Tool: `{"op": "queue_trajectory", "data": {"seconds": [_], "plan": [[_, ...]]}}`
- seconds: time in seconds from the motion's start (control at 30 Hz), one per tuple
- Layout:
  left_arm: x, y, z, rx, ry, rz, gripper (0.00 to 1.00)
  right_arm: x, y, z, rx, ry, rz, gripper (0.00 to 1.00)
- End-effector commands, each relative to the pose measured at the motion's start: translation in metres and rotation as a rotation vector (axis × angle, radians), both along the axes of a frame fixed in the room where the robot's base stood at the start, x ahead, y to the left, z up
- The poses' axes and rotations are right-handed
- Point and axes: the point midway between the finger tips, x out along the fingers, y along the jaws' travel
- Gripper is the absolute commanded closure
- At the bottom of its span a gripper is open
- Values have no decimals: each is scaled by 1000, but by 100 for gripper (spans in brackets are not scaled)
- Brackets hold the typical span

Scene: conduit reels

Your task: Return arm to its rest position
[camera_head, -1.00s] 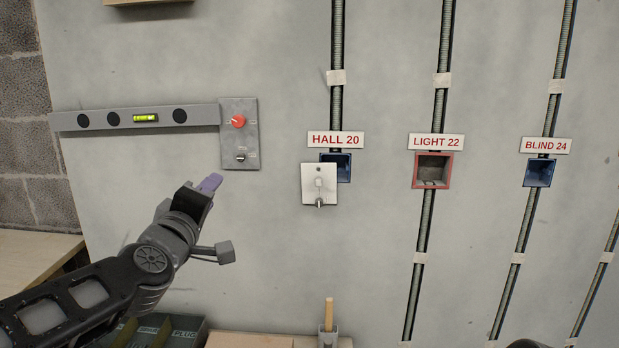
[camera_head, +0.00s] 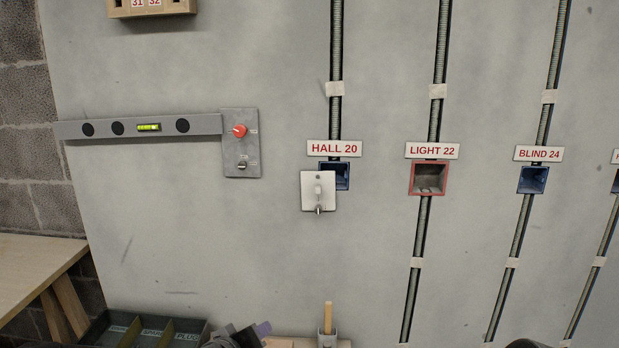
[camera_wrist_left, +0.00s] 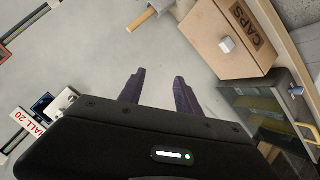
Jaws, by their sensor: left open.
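The rest of my left arm is out of the head view.
The grey wall carries a red knob panel (camera_head: 241,160), a level (camera_head: 100,128), a white switch plate (camera_head: 318,205) overlapping the HALL 20 blue box (camera_head: 342,180), and a red-rimmed box (camera_head: 413,190). Below are a divided bin (camera_head: 100,328) and, in the wrist view, a CAPS box (camera_wrist_left: 215,45).

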Motion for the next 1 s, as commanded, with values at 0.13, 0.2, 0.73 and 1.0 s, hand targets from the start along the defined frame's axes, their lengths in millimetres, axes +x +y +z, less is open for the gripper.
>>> {"op": "queue_trajectory", "data": {"seconds": [0.13,0.2,0.73,1.0], "plan": [[-61,-17,-108,89,234,-130,60,0,0,25,0,0,0,64],[-99,-23,-151,115,342,-193,60,0,0,34,1,0,-1,64],[-324,-46,-268,73,863,-397,60,0,0,81,1,0,0,64],[-321,-45,-270,75,859,-393,60,0,0,79,1,0,-1,64]]}}
